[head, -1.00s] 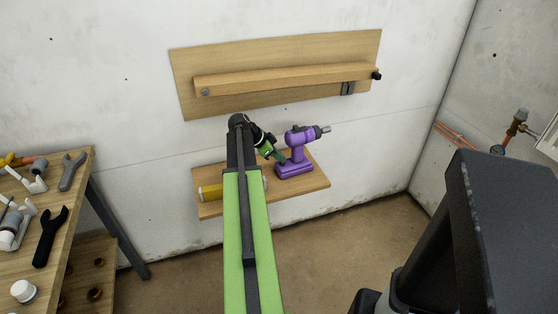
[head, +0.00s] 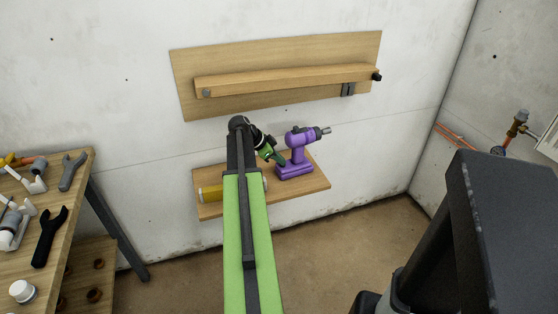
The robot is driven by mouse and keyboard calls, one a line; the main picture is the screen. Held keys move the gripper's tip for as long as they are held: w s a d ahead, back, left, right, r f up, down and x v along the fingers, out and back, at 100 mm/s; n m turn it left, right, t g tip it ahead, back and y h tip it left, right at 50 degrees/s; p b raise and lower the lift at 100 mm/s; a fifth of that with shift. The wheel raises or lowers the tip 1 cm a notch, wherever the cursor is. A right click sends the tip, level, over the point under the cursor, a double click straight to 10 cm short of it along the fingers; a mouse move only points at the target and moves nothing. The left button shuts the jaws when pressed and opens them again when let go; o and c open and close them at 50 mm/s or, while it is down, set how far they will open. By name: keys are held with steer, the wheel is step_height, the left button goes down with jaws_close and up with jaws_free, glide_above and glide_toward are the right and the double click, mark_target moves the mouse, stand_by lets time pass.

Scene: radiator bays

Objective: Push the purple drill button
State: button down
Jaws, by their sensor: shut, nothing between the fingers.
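The purple drill (head: 297,154) stands upright on its base on a small wooden wall shelf (head: 314,182). Its dark chuck points right. My gripper (head: 281,160) is shut with nothing in it, at the left side of the drill's handle. Its tip is at or very close to the handle; I cannot tell whether it touches. The drill's button cannot be made out, as the gripper tip is in front of that area. My green arm crosses the shelf from below, left of the drill.
A yellow cylinder (head: 211,193) lies on the shelf's left part, partly behind my arm. A wooden rail on a board (head: 285,80) is fixed above. A workbench (head: 52,246) with wrenches (head: 50,236) stands at the left. Pipes with a valve (head: 516,125) are at the right.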

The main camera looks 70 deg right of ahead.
step_height(320, 180, up, 4)
steer(key=p, duration=0.3)
steer(key=shift+s, duration=0.15)
steer(key=p+v, duration=0.7)
steer(key=v, duration=0.2)
steer(key=shift+a, duration=0.2)
steer(key=shift+f, duration=0.15)
